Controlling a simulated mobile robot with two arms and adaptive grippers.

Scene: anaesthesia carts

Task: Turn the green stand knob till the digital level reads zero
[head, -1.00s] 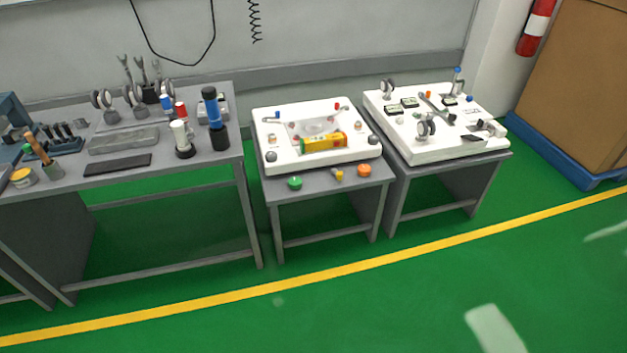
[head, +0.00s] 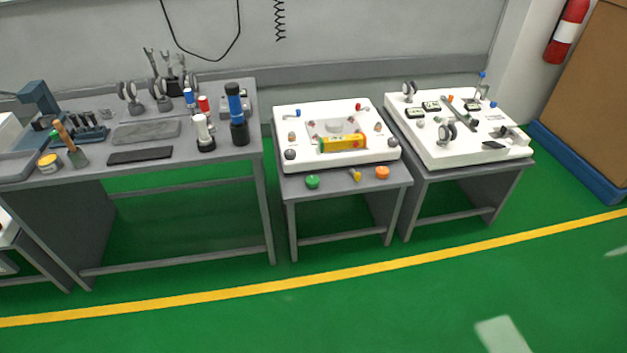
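The green knob (head: 312,181) sits at the front left of the small grey middle table, before a white panel (head: 285,166). An orange knob (head: 382,172) sits at the front right of the same table. A small yellow piece (head: 355,175) is between them. Neither of my grippers is in view.
A long grey bench (head: 100,170) with tools and bottles stands at the left. A second table with a white panel (head: 470,153) stands at the right, near a large brown box (head: 597,110). The green floor (head: 400,310) in front is clear, crossed by a yellow line (head: 350,271).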

